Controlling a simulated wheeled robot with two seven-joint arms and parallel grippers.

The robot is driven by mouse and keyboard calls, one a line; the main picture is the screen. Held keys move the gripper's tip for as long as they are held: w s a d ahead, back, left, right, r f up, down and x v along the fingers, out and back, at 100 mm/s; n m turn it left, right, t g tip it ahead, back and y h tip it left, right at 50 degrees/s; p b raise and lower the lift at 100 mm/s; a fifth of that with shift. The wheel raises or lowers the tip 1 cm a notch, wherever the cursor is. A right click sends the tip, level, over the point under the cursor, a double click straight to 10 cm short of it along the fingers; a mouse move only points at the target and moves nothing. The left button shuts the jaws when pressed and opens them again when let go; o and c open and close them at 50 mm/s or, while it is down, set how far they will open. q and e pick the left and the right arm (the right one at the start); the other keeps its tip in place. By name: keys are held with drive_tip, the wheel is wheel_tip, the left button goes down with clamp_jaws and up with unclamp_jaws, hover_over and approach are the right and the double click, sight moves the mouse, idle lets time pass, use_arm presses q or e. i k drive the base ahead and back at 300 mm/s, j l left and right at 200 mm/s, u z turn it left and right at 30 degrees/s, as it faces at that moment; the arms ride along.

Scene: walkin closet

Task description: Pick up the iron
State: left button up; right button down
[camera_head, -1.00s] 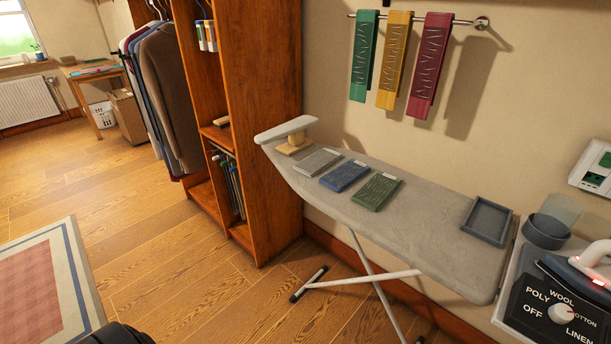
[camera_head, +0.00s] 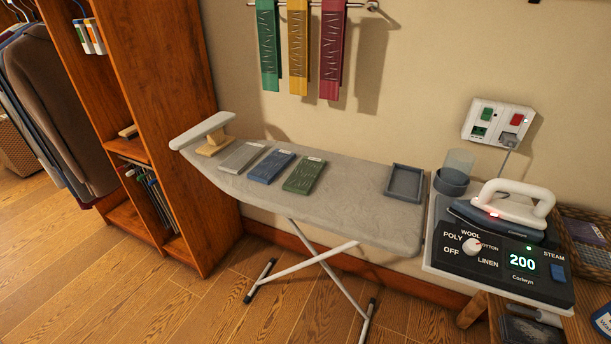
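The iron (camera_head: 508,205) has a white handle and body over a dark base. It rests on the grey and black ironing station (camera_head: 500,268) at the right, its handle upward and a small red light showing near its front. The station has a dial with fabric names and a green display reading 200. A cord runs from the wall socket (camera_head: 499,122) down behind the iron. Neither of my grippers is in view.
The ironing board (camera_head: 350,208) stands left of the station, with folded cloths (camera_head: 271,167) and a grey tray (camera_head: 405,183) on it. A clear cup (camera_head: 454,172) stands beside the iron. A wicker basket (camera_head: 589,240) is at the right edge. A wooden wardrobe (camera_head: 172,110) stands left.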

sight(522, 223)
drive_tip(key=k+z, duration=0.2)
drive_tip(key=z, duration=1.1)
